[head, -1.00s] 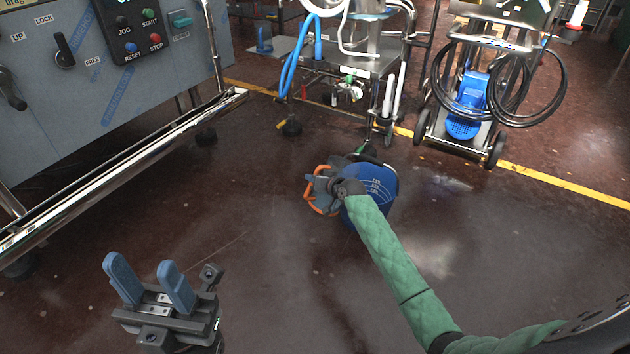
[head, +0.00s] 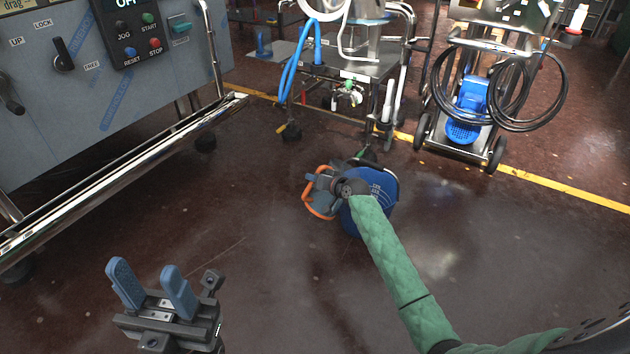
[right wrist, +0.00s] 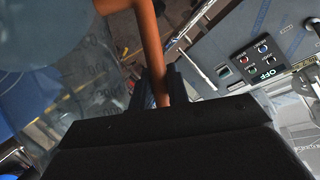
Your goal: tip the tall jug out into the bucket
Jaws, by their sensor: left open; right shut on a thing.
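The blue bucket (head: 382,190) with pale markings stands on the floor in the middle of the head view, partly covered by my right arm. My right gripper (head: 322,184) is beside its left upper side. An orange handle (head: 310,204) shows there; the right wrist view shows it as an orange bar (right wrist: 150,45) between my shut right fingers. A grey see-through body (right wrist: 85,85), seemingly the tall jug, is next to that bar. Most of the jug is hidden in the head view, and its contents cannot be seen. My left gripper (head: 152,285) is open and empty at lower left.
A grey control cabinet (head: 110,95) with a steel rail (head: 130,170) stands at left. A steel cart (head: 350,70) with blue hoses stands behind the bucket. A wheeled blue pump (head: 467,105) with black hose is at upper right. The dark floor around the bucket is clear.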

